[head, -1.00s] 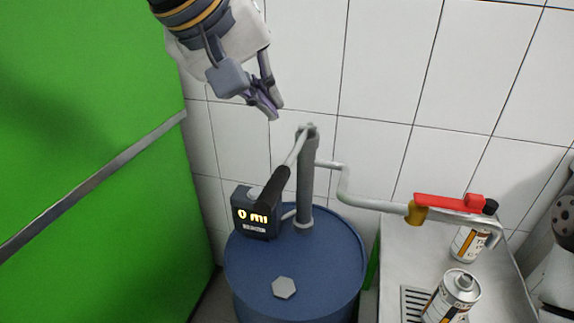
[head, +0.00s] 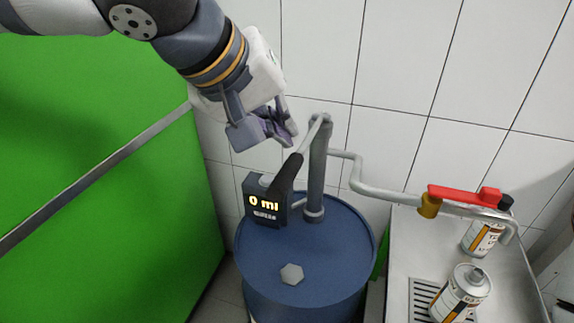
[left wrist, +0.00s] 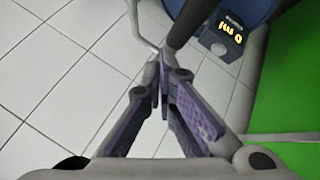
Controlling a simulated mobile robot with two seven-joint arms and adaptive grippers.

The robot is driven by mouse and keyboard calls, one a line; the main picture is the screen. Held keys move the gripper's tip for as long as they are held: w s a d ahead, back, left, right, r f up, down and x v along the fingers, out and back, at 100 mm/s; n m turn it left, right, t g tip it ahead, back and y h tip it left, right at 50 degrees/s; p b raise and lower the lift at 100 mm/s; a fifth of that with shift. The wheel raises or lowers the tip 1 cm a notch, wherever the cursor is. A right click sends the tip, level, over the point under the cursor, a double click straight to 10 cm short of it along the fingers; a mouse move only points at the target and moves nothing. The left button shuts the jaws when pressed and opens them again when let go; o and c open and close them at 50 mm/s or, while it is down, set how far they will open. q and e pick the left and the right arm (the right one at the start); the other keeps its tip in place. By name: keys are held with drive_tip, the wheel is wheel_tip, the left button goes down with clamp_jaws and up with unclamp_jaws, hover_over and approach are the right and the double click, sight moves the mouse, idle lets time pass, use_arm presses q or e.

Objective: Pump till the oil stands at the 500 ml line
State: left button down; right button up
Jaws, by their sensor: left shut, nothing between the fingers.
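A grey hand pump (head: 316,175) stands on a blue drum (head: 335,260). Its lever (head: 287,172) has a black grip and slants down to the left. A counter (head: 264,203) on the pump reads 0 ml; it also shows in the left wrist view (left wrist: 225,38). My left gripper (head: 290,140) is shut and empty, just above and left of the lever, close to it; whether they touch I cannot tell. In the left wrist view the left gripper's fingertips (left wrist: 163,75) meet near the pump post. My right gripper is not in view. No oil level or 500 ml line shows.
A pipe runs right from the pump to a spout with a red valve handle (head: 465,195). Cans (head: 463,293) stand on a metal tray (head: 400,255) with a drain grate. A green panel (head: 110,200) is at left, a tiled wall behind.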

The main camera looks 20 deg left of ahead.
use_arm(q)
drive_tip(key=shift+s+f, duration=0.1)
drive_tip(key=shift+f, duration=0.85)
idle(0.7)
drive_tip(key=shift+f, duration=0.4)
